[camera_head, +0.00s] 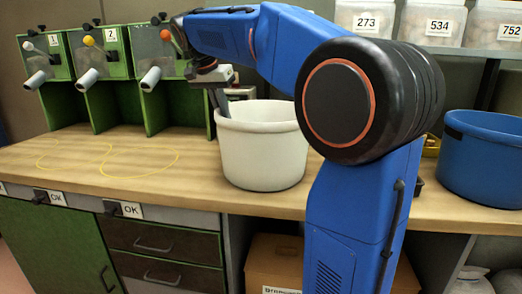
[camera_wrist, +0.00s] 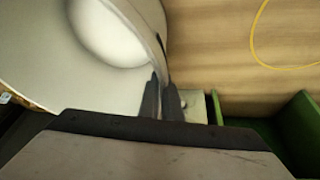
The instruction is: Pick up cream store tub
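The cream store tub (camera_head: 263,155) stands upright on the wooden worktop, near its front edge. It looks empty in the wrist view (camera_wrist: 75,85), where its pale inside and rim show. My gripper (camera_head: 220,103) points down at the tub's left rim in the head view. In the wrist view my gripper (camera_wrist: 163,90) has one dark finger inside the tub and one outside. The fingers are close together with the tub wall pinched between them. The tub's right edge is partly hidden behind my arm in the head view.
A blue tub (camera_head: 485,160) stands at the right on the worktop (camera_head: 60,160). Green dispensers (camera_head: 160,85) with spouts line the back left. A yellow loop (camera_head: 140,175) lies on the clear left part. Numbered bins (camera_head: 430,22) sit on a shelf at the upper right.

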